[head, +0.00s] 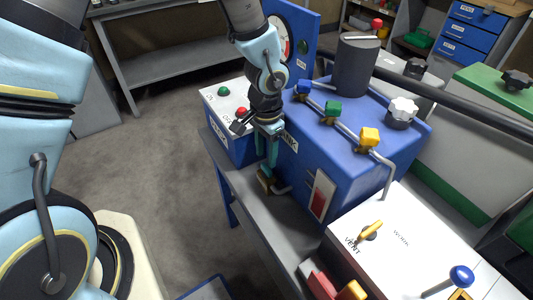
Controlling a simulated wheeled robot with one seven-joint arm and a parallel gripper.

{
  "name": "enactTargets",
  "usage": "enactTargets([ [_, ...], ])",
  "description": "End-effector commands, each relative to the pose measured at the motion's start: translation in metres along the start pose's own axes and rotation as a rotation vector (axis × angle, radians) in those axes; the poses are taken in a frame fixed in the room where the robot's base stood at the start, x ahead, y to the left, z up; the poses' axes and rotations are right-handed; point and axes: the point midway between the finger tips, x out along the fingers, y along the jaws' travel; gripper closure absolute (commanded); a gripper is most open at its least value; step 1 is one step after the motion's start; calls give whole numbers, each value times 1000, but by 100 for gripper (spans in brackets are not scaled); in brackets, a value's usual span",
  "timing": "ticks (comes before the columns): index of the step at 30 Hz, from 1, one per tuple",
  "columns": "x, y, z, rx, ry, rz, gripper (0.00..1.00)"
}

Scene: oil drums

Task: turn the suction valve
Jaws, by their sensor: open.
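My gripper (267,172) points down at the near left side of the blue tank (345,165), with its jaws open. No label naming the suction valve is readable. On the tank's top pipe are a blue handle (303,87), a green handle (333,108) and a yellow handle (369,137). A yellow lever (369,231) marked VENT stands on the white-topped box.
A control box with a green button (224,91) and a red button (241,112) is just left of my gripper. A red gauge panel (322,194) is to the right. The white-topped work box (400,236) fills the lower right. Open floor (160,165) lies left of the bench.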

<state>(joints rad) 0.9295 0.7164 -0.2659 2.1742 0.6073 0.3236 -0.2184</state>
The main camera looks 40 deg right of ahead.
Motion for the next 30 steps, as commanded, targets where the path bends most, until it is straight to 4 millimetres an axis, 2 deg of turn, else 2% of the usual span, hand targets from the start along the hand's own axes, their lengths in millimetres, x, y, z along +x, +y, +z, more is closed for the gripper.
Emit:
enactTargets([
  [18, -2, 2, 0, -1142, 0, 6, 50],
  [24, -3, 2, 0, -1376, -3, 8, 50],
  [30, 0, 3, 0, -1442, -4, 9, 50],
])
